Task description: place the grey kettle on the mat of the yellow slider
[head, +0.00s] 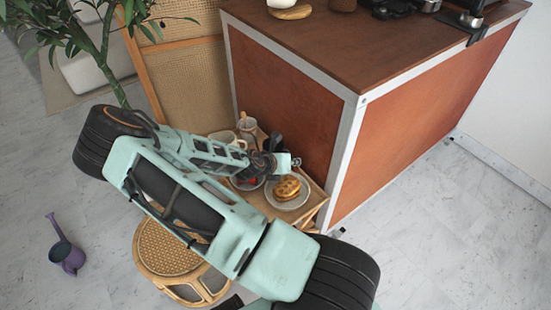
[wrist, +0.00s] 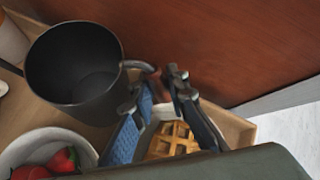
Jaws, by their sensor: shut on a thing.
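A dark grey, open-topped vessel with a side handle, the likely grey kettle (wrist: 75,75), stands out in the wrist view at the left. It looks empty and more like a mug or pitcher. My gripper (wrist: 158,78) is shut on its handle, with the fingertips on either side of the handle's end. In the head view my gripper (head: 284,162) is over the low wooden tray beside the cart, and the vessel there is small and dark, mostly hidden by the gripper. I cannot make out a yellow slider or its mat in either view.
The wooden tray (head: 315,207) holds a plate of waffles (head: 287,188), a bowl of strawberries (wrist: 55,160) and cups. The brown coffee cart (head: 300,110) rises right behind it. A rattan stool (head: 170,250) stands in front. A purple watering can (head: 68,257) lies on the floor, left.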

